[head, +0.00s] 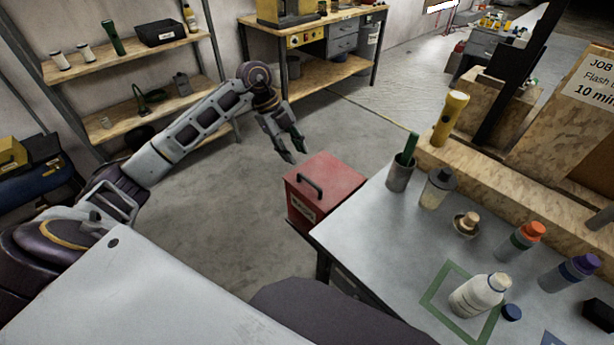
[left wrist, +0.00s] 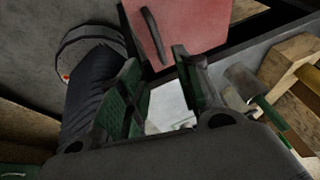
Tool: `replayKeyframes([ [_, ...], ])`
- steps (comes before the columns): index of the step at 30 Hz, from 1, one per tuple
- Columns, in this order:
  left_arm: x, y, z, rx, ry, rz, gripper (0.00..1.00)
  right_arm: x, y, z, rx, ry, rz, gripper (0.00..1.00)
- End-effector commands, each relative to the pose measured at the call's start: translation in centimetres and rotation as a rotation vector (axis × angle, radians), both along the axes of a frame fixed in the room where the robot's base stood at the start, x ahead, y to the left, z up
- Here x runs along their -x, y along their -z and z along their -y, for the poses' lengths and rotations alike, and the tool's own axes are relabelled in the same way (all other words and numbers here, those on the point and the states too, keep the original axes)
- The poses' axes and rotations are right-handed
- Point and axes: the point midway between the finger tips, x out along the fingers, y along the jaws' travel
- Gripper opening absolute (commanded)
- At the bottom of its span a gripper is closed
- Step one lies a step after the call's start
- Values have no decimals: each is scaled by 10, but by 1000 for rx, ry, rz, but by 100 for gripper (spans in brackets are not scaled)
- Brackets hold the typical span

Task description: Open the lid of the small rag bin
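The small rag bin (head: 299,211) is a red box with a label on its front, standing beside the workbench. Its red lid (head: 335,176) is shut and carries a dark arched handle (head: 309,186). The lid also shows at the top of the left wrist view (left wrist: 185,28), with the handle (left wrist: 153,36) near its left edge. My left gripper (head: 290,157) is above and behind the bin, to the left of the lid, fingers apart and empty, not touching the handle. In the left wrist view its green-padded fingers (left wrist: 160,85) are spread. My right gripper is not in view.
The workbench (head: 375,240) to the right of the bin holds a grey cup (head: 401,174), several bottles, and a white bottle (head: 479,295) at a green square. Shelves (head: 130,59) stand at the back left. Floor behind and left of the bin is clear.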

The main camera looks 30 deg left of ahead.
Motion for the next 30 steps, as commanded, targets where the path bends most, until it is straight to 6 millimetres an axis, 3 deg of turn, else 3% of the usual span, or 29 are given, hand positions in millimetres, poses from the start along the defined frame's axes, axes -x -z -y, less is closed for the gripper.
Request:
replayKeyframes([
  [8,-1,35,16,2,0,-3,34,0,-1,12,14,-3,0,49],
  [18,-3,74,35,2,0,-3,34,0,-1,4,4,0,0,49],
  [30,-4,94,43,0,-1,-1,34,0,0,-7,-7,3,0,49],
])
